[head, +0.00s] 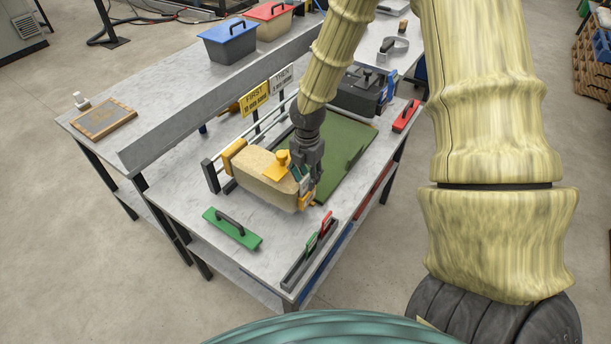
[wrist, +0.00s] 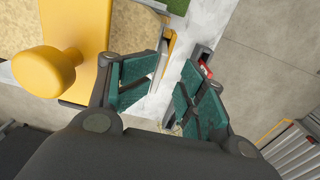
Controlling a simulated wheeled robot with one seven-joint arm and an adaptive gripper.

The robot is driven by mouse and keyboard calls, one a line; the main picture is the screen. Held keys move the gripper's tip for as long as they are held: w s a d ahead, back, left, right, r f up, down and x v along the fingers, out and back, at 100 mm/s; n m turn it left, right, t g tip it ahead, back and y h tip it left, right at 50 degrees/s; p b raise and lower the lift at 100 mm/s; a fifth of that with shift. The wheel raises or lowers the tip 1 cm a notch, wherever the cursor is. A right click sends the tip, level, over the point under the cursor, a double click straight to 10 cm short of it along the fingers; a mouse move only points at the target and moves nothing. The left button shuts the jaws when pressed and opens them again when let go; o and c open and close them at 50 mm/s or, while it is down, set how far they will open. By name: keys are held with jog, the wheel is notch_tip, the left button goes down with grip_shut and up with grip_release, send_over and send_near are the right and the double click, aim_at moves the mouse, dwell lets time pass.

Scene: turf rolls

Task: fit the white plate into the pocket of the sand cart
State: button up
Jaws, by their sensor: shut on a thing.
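The sand cart (head: 265,177) is a sandy block with a yellow knob on top and yellow end pieces, standing beside the green turf on the bench. My gripper (head: 305,178) is at its near right end, pointing down. In the wrist view the jaws (wrist: 167,95) are closed in with a gap between the teal pads, and the white plate (wrist: 161,62) shows as a thin, nearly edge-on strip there, beside a yellow edge of the cart. The cart's yellow knob (wrist: 45,70) is at the left. The pocket is mostly hidden by my fingers, so I cannot tell whether the plate is in it.
A green float (head: 232,228) and a dark rack (head: 310,255) with green and red handles lie in front. The green turf (head: 345,160) lies behind my gripper. A dark box (head: 360,92) and a red float (head: 406,116) are further back. Yellow and white signs (head: 255,100) stand behind the cart.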

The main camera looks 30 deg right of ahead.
notch_tip(320, 180, up, 12)
jog(key=shift+f, duration=0.2)
dwell(0.4)
jog(key=shift+s+f, duration=0.1)
jog(key=shift+s, duration=0.05)
dwell(0.6)
